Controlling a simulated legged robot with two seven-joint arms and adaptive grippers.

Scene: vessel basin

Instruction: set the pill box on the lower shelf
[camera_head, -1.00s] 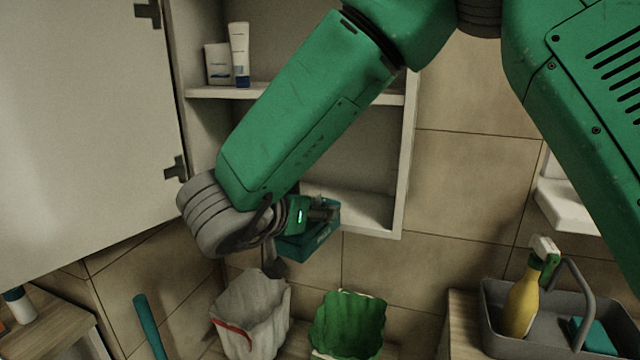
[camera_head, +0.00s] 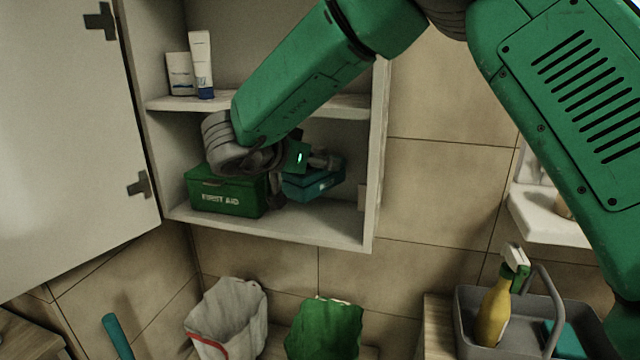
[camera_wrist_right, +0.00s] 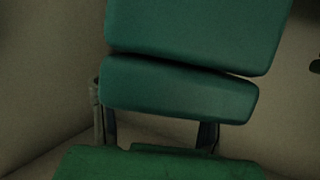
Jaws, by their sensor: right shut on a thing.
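The pill box (camera_head: 318,184) is a teal box inside the lower compartment of the open wall cabinet, just right of the green first aid box. My right gripper (camera_head: 303,166) is shut on it, partly hidden by my own wrist. The pill box is over the lower shelf (camera_head: 300,222); I cannot tell whether its underside touches. In the right wrist view the teal pill box (camera_wrist_right: 180,88) fills the middle, with a green surface below it. My left gripper is not in view.
The first aid box (camera_head: 222,194) stands at the shelf's left. A tube (camera_head: 201,65) and a small carton (camera_head: 180,74) stand on the upper shelf (camera_head: 250,103). The cabinet door (camera_head: 70,140) is open at left. The shelf's front right is clear.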

